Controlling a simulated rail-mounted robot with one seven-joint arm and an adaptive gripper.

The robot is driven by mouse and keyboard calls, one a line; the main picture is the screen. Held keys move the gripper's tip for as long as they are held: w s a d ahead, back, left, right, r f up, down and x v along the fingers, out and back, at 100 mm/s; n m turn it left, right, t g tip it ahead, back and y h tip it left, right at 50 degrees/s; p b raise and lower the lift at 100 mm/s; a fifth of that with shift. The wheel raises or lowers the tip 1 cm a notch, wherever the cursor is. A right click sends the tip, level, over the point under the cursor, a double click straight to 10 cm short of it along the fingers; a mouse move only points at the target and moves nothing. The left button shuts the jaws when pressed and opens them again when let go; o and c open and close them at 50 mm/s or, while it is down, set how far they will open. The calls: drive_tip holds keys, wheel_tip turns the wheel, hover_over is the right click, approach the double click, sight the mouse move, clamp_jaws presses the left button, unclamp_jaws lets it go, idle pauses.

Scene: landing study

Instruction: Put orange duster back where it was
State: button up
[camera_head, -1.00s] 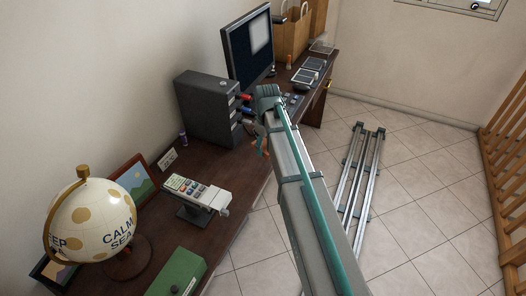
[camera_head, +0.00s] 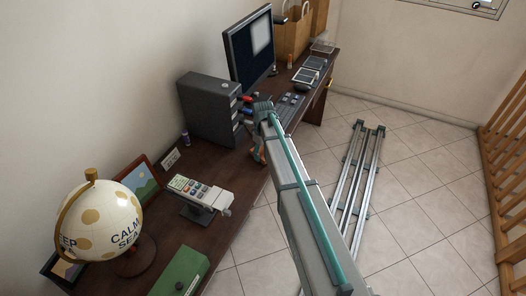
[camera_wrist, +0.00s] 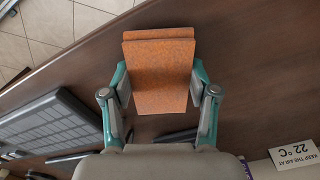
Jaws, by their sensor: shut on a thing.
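My gripper (camera_wrist: 160,88) is shut on the orange duster (camera_wrist: 160,62), with one teal-and-grey finger on each side of it. The duster is a flat orange block with a layered edge at its far end. It is over the dark wooden desk (camera_wrist: 255,65); whether it touches the top I cannot tell. In the head view my arm hides most of the gripper and duster, by the desk's front edge near the grey drawer unit (camera_head: 205,112).
A keyboard (camera_wrist: 58,125) lies left in the wrist view, a small temperature sign (camera_wrist: 295,155) at right. In the head view the monitor (camera_head: 250,48) stands behind, and a calculator-like machine (camera_head: 200,190), globe (camera_head: 100,220) and green box (camera_head: 180,272) stand nearer.

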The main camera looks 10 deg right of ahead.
sight(263, 153)
drive_tip(key=shift+f, duration=0.1)
drive_tip(key=shift+f, duration=0.1)
drive_tip(key=o, duration=1.2)
drive_tip(key=shift+o, duration=0.2)
wheel_tip(263, 153, up, 12)
drive_tip(key=b, duration=0.3)
drive_tip(key=shift+r, duration=0.2)
